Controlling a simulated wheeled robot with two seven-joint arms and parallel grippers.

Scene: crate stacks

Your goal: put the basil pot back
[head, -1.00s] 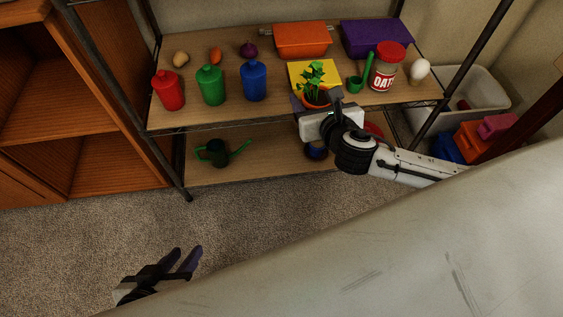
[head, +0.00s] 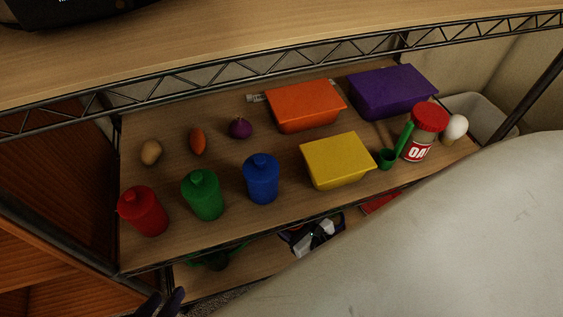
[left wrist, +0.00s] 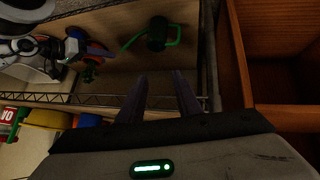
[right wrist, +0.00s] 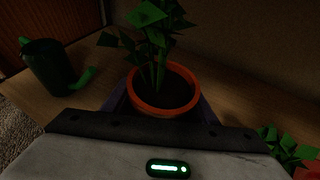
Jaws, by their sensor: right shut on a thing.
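The basil pot (right wrist: 165,92), an orange pot with dark soil and green leaves, sits between the fingers of my right gripper (right wrist: 160,108) in the right wrist view. In the head view my right gripper (head: 315,237) is at the lower shelf, under the upper board's front edge, and the pot is hard to make out. Whether the pot touches the lower shelf I cannot tell. The left wrist view also shows the basil pot (left wrist: 89,73) beside my right gripper. My left gripper (head: 166,299) is open and empty at the bottom left, its fingers apart (left wrist: 160,90).
A green watering can (right wrist: 50,70) stands on the lower shelf (right wrist: 95,60), left of the pot. Another leafy plant (right wrist: 288,148) is close on the right. Above, the upper shelf (head: 225,235) bears canisters, a yellow box (head: 337,160) and an oats jar (head: 425,132).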

